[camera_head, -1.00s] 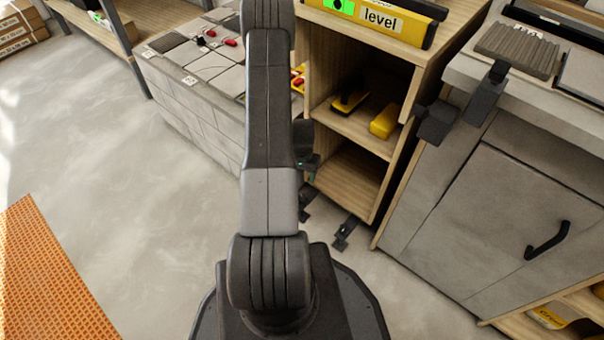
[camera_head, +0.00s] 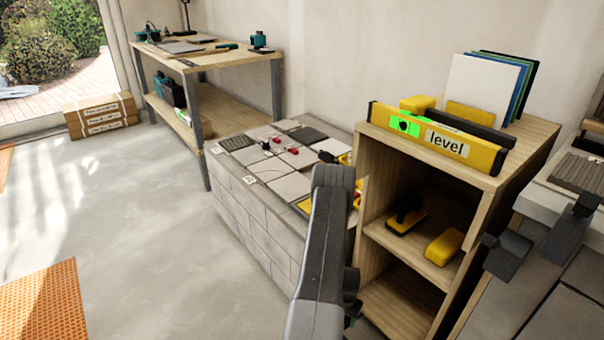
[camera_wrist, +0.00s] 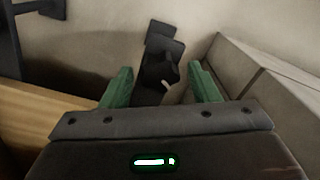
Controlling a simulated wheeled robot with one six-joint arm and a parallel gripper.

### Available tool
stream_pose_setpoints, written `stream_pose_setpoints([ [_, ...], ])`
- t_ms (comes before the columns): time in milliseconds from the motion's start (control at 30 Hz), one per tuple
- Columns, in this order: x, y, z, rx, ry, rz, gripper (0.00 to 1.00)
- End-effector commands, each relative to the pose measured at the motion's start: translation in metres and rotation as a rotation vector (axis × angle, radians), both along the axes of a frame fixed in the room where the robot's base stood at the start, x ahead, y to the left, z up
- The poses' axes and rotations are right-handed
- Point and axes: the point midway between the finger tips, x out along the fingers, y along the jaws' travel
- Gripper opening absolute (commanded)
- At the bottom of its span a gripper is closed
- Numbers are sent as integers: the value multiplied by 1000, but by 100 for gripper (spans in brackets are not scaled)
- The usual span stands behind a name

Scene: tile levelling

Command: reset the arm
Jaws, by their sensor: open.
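My gripper (camera_wrist: 160,86) shows in the wrist view with its two green fingers apart and nothing between them. It points down toward the pale floor, where a dark piece (camera_wrist: 160,62) lies beyond the fingertips; I cannot tell what that piece is. In the head view my arm (camera_head: 325,250) reaches up from the lower edge, in front of the gap between the tiled block and the wooden shelf unit. The gripper itself is hidden behind the arm there.
The tiled block (camera_head: 262,225) with loose tiles on top stands close left of the arm. The wooden shelf unit (camera_head: 485,215), with a yellow level (camera_head: 435,136) on top, stands close right. A workbench (camera_head: 205,62) stands behind. The floor (camera_head: 140,230) at left is mostly clear.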

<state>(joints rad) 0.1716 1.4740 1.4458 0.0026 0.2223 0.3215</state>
Motion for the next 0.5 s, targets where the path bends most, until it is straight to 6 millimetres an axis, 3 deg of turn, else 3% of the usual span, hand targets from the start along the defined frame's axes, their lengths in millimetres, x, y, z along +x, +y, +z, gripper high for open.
stream_pose_setpoints([
  [500,0,0,2,0,-1,67,55],
])
